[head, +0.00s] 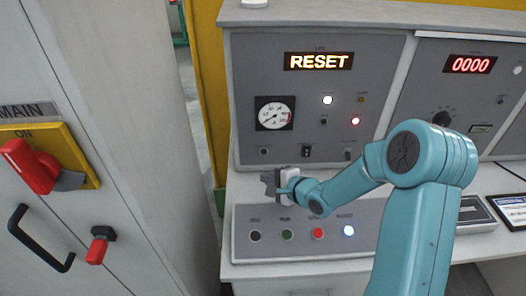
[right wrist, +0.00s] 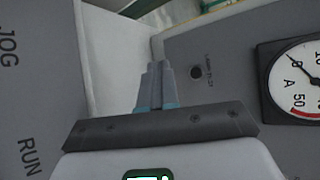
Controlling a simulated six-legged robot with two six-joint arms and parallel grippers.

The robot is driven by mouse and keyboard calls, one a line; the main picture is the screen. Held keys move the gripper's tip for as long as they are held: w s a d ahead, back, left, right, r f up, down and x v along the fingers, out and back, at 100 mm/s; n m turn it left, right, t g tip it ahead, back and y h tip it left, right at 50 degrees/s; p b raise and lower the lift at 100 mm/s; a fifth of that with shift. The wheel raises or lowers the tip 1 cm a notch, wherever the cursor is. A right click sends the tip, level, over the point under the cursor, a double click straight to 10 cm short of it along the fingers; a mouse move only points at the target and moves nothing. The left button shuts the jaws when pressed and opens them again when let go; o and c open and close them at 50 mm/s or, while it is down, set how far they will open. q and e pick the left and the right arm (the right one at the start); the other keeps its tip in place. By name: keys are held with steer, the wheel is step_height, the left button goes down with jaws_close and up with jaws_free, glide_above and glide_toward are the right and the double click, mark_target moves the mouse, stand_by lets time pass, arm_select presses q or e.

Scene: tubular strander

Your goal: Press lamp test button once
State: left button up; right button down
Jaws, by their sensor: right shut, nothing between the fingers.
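The lamp test button (head: 264,151) is a small dark round button on the grey upright panel, below the dial gauge at its lower left. It also shows in the right wrist view (right wrist: 196,72), beside a small label that looks like LAMP TEST. My right gripper (head: 268,182) is in front of the panel, slightly below the button in the head view. Its closed fingers show in the right wrist view (right wrist: 156,68), empty, with their tips left of the button. No contact with the button is visible. My left gripper is not in view.
A dial gauge (head: 274,114) and a lit RESET display (head: 319,61) are above. A cabinet with a red main switch (head: 30,165) stands left.

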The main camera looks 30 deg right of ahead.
mark_target(264, 152)
steer(key=w+d+p, duration=0.1)
steer(key=w, duration=0.1)
steer(key=w+d, duration=0.1)
steer(key=w, duration=0.1)
steer(key=w+d+p, duration=0.1)
steer(key=w+d, duration=0.1)
steer(key=shift+w+p, duration=0.25)
steer(key=shift+p, duration=0.1)
steer(key=shift+a, duration=0.1)
steer(key=shift+w+f, duration=0.1)
steer(key=shift+f, duration=0.05)
stand_by(0.5)
